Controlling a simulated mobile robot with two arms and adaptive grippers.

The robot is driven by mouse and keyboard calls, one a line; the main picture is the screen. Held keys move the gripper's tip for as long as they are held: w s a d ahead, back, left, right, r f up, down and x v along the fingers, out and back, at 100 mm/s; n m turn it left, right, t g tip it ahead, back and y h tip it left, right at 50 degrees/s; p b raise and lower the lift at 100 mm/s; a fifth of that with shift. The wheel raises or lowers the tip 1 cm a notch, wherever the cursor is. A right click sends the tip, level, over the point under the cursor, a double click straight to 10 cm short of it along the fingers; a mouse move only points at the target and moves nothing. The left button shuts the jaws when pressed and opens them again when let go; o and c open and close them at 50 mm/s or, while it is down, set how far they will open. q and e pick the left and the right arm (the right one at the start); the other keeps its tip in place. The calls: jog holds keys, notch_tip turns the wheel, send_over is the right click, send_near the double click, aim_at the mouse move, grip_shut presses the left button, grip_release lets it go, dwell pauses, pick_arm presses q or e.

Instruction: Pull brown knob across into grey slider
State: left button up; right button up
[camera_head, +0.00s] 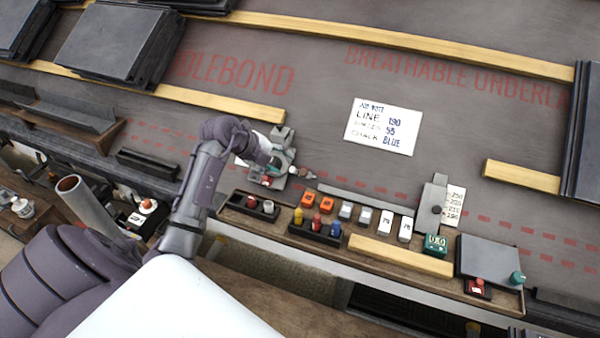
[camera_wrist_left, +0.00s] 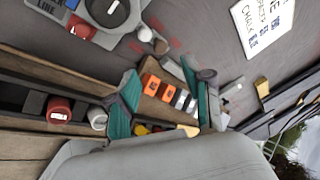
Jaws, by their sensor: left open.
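The small brown knob (camera_head: 309,175) sits at the right side of the grey chalk-line reel unit (camera_head: 281,138). The knob also shows in the left wrist view (camera_wrist_left: 160,46), beside a pale round piece. The grey slider (camera_head: 437,190) is an upright grey plate with a dark round knob, further right beside a number card. My left gripper (camera_head: 273,163) is over the reel unit, left of the brown knob, its fingers partly hidden. In the left wrist view its teal fingers (camera_wrist_left: 163,85) are apart with nothing clearly between them. My right gripper is not in view.
A grey rail (camera_head: 365,200) runs between the reel unit and slider. A note (camera_head: 384,126) lies above on clear underlay.

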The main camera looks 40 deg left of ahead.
aim_at(302, 172)
pick_arm(q)
jog(key=b+x, duration=0.2)
jog(key=x, duration=0.7)
jog(key=shift+w+d+f, duration=0.1)
jog(key=shift+f, duration=0.1)
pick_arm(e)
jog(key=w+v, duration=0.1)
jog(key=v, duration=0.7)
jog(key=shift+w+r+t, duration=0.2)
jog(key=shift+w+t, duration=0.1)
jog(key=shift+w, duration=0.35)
pick_arm(q)
jog(key=shift+c, duration=0.3)
grip_shut()
